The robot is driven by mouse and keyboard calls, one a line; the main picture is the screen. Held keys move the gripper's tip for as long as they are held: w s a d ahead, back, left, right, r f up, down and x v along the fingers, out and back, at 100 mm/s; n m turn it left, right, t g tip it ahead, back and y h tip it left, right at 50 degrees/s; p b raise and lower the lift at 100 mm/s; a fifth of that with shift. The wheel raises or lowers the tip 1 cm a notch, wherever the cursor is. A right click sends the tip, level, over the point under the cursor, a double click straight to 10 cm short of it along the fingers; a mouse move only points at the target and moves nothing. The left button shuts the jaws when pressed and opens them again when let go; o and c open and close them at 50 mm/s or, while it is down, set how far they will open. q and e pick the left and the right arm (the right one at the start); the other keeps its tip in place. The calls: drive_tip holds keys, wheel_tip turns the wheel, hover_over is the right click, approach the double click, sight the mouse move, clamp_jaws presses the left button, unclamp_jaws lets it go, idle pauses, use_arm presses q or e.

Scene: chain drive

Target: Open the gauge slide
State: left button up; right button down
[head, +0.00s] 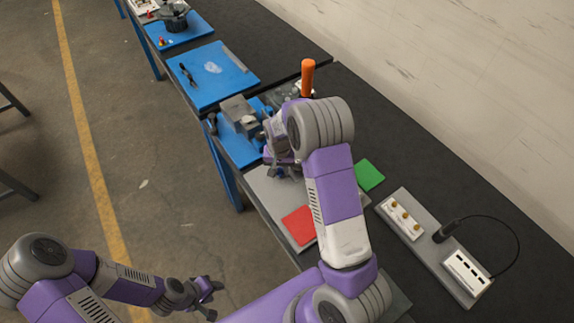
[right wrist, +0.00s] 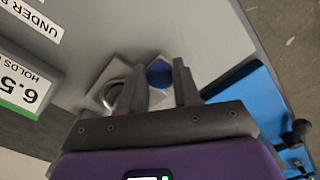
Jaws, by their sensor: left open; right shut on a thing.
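The grey gauge plate (head: 262,190) lies on the bench, and it fills the upper part of the right wrist view (right wrist: 150,30). A round blue knob (right wrist: 160,73) shows between my right gripper's fingertips (right wrist: 162,82), beside a curved metal part (right wrist: 110,94) on a light square piece. My right gripper (head: 284,171) is shut on the blue knob at the plate's far end. My forearm and wrist hide much of this in the head view. My left gripper (head: 206,291) is open and empty, out over the floor left of the bench.
A red square (head: 299,226) and a green square (head: 369,175) lie nearby. A blue fixture with a grey block (head: 238,112) and an orange handle (head: 308,77) are beyond.

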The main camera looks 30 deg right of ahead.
drive_tip(key=a, duration=0.8)
drive_tip(key=shift+s+a, duration=0.1)
drive_tip(key=shift+s, duration=0.15)
drive_tip(key=c, duration=0.8)
unclamp_jaws()
drive_tip(key=shift+r, duration=0.1)
wheel_tip(320, 180, up, 8)
drive_tip(key=shift+f+p, duration=0.25)
drive_tip(key=shift+p, duration=0.05)
